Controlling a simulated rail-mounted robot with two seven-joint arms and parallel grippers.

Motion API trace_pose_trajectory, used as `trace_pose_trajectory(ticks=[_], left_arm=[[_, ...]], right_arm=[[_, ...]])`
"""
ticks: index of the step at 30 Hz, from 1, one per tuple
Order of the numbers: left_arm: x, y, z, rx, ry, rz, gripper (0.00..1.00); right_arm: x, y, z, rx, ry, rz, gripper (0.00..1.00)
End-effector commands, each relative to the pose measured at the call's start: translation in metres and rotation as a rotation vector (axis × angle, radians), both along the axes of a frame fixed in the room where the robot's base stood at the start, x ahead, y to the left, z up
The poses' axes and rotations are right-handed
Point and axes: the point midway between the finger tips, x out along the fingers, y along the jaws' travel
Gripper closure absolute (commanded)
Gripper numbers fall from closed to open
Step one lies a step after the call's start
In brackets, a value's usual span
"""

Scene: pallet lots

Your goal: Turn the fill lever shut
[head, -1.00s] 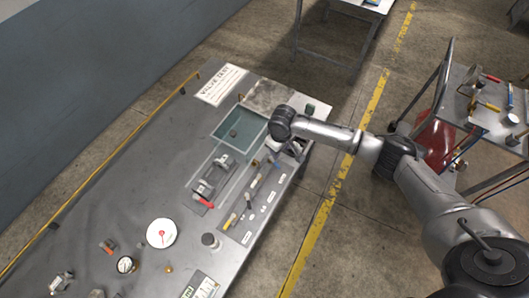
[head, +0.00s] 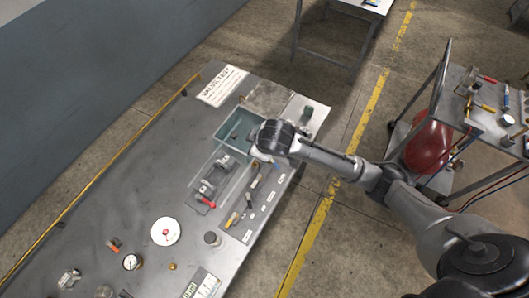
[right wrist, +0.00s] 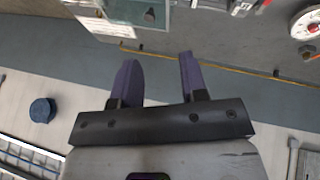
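A lever with a red handle (head: 207,202) sits on a valve fitting (head: 209,184) on the grey bench, beside the water tank (head: 225,145). I cannot tell for sure that it is the fill lever. My right arm reaches in from the right, its wrist over the tank's right edge, apart from the red handle. The right gripper's fingers are hidden under the wrist in the head view. In the right wrist view the right gripper (right wrist: 158,60) is open, with nothing between its two dark fingers. My left gripper is not in view.
A white dial (head: 166,231), a small gauge (head: 132,262) and a dark-topped cylinder (head: 212,238) stand on the near part of the bench. Tools lie on a strip (head: 241,220) along its right edge. A tool cart (head: 467,117) stands at the right. The bench's left side is clear.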

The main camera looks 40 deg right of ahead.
Motion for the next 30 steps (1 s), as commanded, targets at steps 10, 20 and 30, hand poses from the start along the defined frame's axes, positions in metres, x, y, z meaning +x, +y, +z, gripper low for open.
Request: trace_pose_trajectory(ticks=[10, 20, 30], left_arm=[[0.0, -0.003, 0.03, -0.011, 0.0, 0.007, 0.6], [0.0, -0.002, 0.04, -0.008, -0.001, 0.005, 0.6], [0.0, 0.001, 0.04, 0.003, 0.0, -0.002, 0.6]], right_arm=[[-0.043, 0.02, 0.034, 0.066, -0.089, -0.018, 0.6], [-0.065, 0.022, 0.042, 0.092, -0.107, -0.05, 0.6], [-0.067, 0.022, 0.042, 0.094, -0.109, -0.054, 0.6]])
